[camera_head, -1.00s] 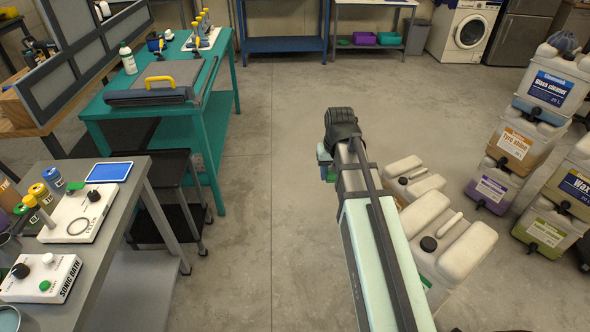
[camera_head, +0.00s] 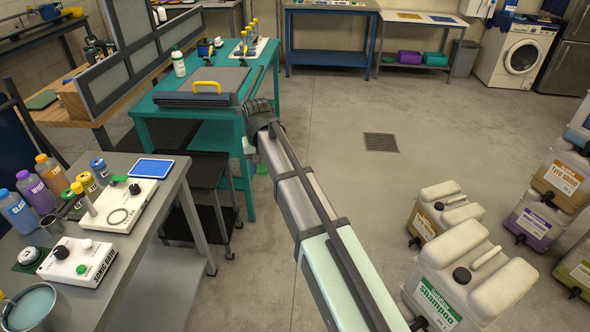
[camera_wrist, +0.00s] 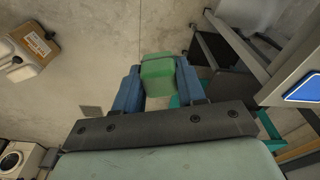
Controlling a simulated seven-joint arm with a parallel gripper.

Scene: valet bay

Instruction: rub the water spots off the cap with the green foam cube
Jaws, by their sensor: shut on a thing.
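My gripper (camera_wrist: 158,82) is shut on the green foam cube (camera_wrist: 157,66), which sits between its two blue fingers in the wrist view. In the head view my gripper (camera_head: 250,148) is in the air beside the teal table's front right leg, mostly hidden by my arm. A round, pale disc with a dark centre (camera_head: 29,255) lies on a dark green mat (camera_head: 22,266) on the grey bench at the left; it may be the cap, but I cannot tell. Water spots are too small to make out.
The grey bench (camera_head: 130,228) holds several bottles, a blue-screened tablet (camera_head: 152,169), a white sonic bath panel (camera_head: 75,259) and a metal pot (camera_head: 35,305). A black trolley (camera_head: 205,195) stands beside it. Jerrycans (camera_head: 470,280) stand at right. The middle floor is clear.

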